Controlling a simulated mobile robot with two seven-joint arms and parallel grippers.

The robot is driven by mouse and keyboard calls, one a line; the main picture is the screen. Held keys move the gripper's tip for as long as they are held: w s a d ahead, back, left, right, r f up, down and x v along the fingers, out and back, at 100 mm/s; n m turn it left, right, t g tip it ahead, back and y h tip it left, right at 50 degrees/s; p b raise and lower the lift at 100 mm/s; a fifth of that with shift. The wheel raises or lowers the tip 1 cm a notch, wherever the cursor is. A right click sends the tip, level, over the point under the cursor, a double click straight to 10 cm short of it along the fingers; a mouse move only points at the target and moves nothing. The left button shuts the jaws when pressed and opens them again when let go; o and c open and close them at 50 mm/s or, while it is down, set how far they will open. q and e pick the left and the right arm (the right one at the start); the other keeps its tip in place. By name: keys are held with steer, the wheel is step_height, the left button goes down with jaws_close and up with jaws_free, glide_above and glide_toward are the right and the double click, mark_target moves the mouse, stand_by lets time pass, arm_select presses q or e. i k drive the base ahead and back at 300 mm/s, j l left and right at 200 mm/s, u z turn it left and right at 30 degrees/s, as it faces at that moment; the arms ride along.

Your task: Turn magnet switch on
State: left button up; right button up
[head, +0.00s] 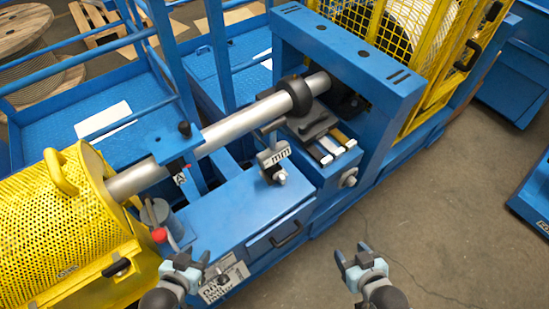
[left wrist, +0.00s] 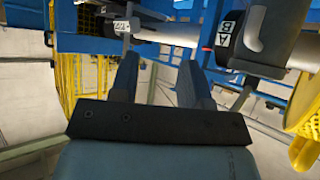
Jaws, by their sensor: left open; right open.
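No part is plainly marked as the magnet switch. A grey upright fitting (head: 154,214) with a red knob (head: 159,235) stands at the left end of the blue bench. A small "A" tag (head: 180,178) hangs under the bar, and an "mm" block (head: 273,154) with a knob below it sits on the bench. My left gripper (head: 187,260) is open and empty in front of the bench, below and right of the red knob. Its fingers show apart in the left wrist view (left wrist: 158,78), with an "A B" tag (left wrist: 227,30) beyond. My right gripper (head: 352,251) is open and empty over the floor.
A long metal bar (head: 235,123) runs above the blue bench (head: 225,215). A yellow perforated guard (head: 60,230) is at the left, a yellow mesh cage (head: 400,35) at the back. A drawer handle (head: 287,236) sticks out.

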mark_target(279, 176)
steer(key=i+l+u, duration=0.1)
steer(key=u, duration=0.3)
steer(key=l+u, duration=0.35)
steer(key=u, duration=0.4)
steer(key=l+u, duration=0.4)
steer(key=l, duration=0.7)
